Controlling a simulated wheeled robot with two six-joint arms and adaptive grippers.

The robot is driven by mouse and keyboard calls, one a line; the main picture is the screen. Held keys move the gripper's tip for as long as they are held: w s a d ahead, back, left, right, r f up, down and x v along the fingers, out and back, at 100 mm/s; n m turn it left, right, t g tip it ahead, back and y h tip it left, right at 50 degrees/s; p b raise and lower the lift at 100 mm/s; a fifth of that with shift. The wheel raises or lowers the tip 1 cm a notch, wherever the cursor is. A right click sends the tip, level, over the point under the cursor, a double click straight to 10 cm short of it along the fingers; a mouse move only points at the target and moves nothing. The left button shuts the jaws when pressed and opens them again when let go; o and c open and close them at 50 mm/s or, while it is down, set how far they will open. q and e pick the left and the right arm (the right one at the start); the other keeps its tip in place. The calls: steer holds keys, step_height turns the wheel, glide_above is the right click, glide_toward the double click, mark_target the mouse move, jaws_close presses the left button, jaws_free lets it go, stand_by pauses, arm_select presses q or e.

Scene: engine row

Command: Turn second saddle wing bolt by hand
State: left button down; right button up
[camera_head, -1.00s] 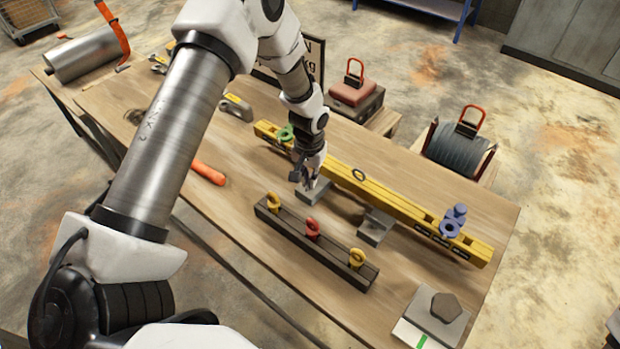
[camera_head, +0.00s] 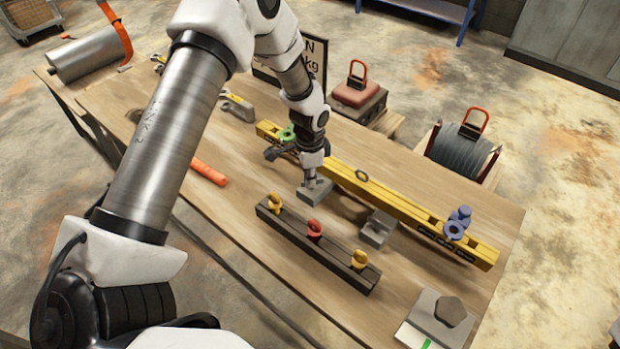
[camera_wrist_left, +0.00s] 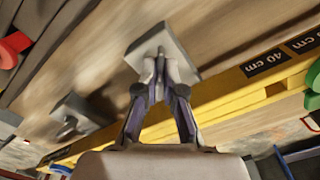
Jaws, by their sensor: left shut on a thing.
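Two grey saddle blocks stand on the table beside the yellow beam (camera_head: 400,207). My left gripper (camera_head: 314,184) points down at one saddle (camera_head: 315,196); this saddle also shows in the wrist view (camera_wrist_left: 178,48). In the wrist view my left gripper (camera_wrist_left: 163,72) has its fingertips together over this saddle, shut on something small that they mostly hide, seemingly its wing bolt. The other saddle (camera_head: 375,230) stands apart to the right; in the wrist view it (camera_wrist_left: 78,116) carries a small grey bolt. My right gripper is not in view.
A dark rail (camera_head: 318,245) with yellow and red eye bolts lies in front. The yellow beam behind carries a green shackle (camera_head: 287,134) and a blue one (camera_head: 455,228). An orange tube (camera_head: 209,171) lies left. A grey plate (camera_head: 425,317) is at the near right.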

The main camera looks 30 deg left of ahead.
arm_select(q)
steer(key=m, duration=0.5)
steer(key=shift+w+a+r+m+b, duration=0.1)
steer(key=shift+w+r+m+b, duration=0.05)
steer(key=shift+w+m+b, duration=0.2)
steer(key=m, duration=0.4)
steer(key=shift+w+m, duration=0.15)
steer(key=shift+m, duration=0.2)
steer(key=c, duration=1.4)
jaws_free()
steer(key=shift+c, duration=0.2)
steer(key=shift+o, duration=0.7)
steer(key=shift+b, duration=0.3)
step_height(320, 180, up, 12)
